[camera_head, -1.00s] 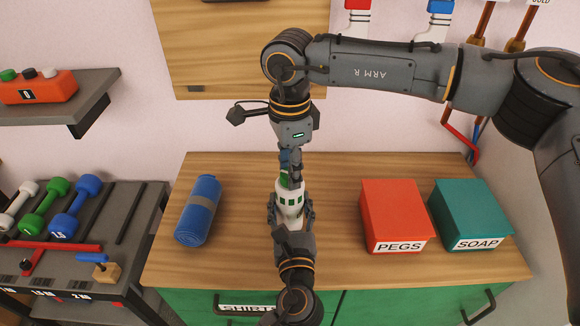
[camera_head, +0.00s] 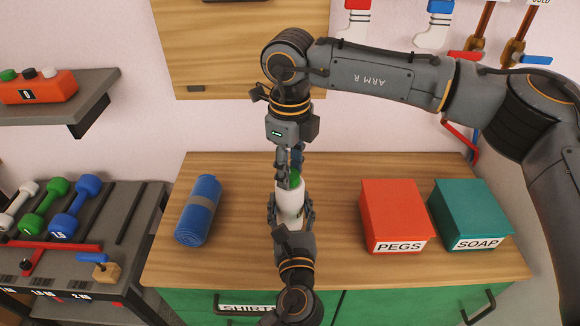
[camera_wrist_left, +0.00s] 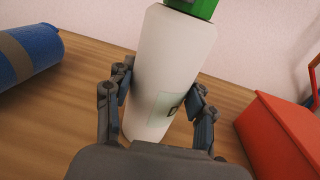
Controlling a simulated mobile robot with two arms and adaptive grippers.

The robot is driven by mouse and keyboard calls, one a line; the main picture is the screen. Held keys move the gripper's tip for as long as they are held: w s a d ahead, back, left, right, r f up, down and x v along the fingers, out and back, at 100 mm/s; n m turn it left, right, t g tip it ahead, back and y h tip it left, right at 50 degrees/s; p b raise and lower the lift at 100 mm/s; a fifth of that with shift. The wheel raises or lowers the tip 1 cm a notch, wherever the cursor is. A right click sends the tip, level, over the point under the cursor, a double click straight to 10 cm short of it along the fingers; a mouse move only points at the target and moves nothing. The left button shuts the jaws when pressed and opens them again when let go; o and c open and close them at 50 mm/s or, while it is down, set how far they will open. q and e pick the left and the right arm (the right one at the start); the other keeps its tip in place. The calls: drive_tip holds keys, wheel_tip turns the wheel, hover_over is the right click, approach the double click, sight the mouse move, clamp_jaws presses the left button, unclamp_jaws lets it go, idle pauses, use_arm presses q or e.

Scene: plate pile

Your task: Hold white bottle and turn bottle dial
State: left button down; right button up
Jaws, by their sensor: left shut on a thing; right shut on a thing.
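The white bottle (camera_head: 288,205) is at the middle of the wooden counter, with a green dial (camera_head: 296,181) at its top. My left gripper (camera_head: 292,209) is shut around the bottle's body from the front. In the left wrist view the bottle (camera_wrist_left: 165,65) leans between the two fingers of the left gripper (camera_wrist_left: 161,92), and part of a label shows on its right side. The green dial (camera_wrist_left: 196,8) is cut by the top edge there. My right gripper (camera_head: 290,173) comes down from above, shut on the green dial, and its fingers partly hide it.
A blue roll (camera_head: 197,212) lies left of the bottle. A red PEGS box (camera_head: 393,207) and a teal SOAP box (camera_head: 468,207) stand to the right. A dumbbell rack (camera_head: 120,235) stands at the left.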

sight(291, 173)
drive_tip(key=m, duration=0.3)
drive_tip(key=shift+w+m, duration=0.1)
drive_tip(key=shift+m, duration=2.1)
drive_tip(key=o, duration=1.2)
drive_tip(key=shift+c, duration=0.2)
wheel_tip(291, 173, up, 12)
